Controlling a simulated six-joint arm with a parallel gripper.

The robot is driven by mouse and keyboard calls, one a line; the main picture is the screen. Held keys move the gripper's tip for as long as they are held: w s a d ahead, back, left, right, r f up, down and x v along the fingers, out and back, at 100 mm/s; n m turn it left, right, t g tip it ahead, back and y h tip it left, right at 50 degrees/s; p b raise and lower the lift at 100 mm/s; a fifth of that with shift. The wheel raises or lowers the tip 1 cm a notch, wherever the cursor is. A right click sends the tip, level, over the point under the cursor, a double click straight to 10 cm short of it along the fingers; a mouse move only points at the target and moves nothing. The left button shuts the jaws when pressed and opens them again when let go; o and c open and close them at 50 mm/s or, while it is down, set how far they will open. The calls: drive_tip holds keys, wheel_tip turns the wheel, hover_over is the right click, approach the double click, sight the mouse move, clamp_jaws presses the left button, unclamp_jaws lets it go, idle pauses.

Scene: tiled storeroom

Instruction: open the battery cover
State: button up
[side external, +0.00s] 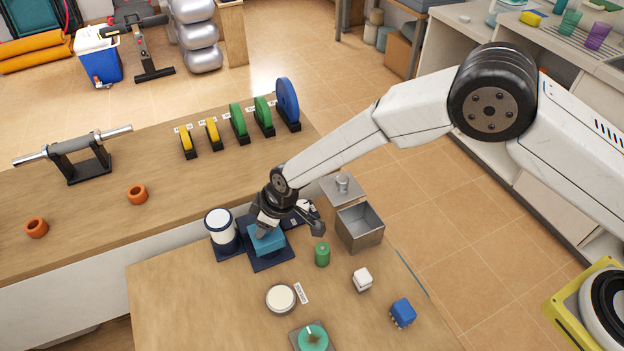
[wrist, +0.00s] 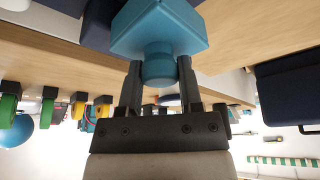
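A teal box-shaped cover (side external: 268,241) sits on a dark blue base plate (side external: 272,262) on the near table. The wrist view shows the cover (wrist: 160,27) with its round teal knob (wrist: 160,68). My gripper (side external: 262,229) is over the cover and hides part of its top. In the wrist view my gripper (wrist: 160,75) has one finger on each side of the knob, with no clear gap, and looks shut on it. I cannot see whether the cover is raised off its base. A green cylinder (side external: 322,255), perhaps a battery, stands to the right.
A white-and-dark canister (side external: 221,230) stands close left of the cover. A grey metal bin (side external: 360,230) is to the right. A white cube (side external: 362,280), a blue block (side external: 402,313) and a round white-topped dish (side external: 281,299) lie nearer. The table's left front is clear.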

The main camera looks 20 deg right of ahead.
clamp_jaws()
idle(0.9)
drive_tip(key=d, duration=0.7)
drive_tip(key=shift+d, duration=0.35)
drive_tip(key=o, duration=0.9)
unclamp_jaws()
drive_tip(key=shift+r, duration=0.1)
drive_tip(key=v, duration=0.7)
drive_tip(key=shift+r, duration=0.3)
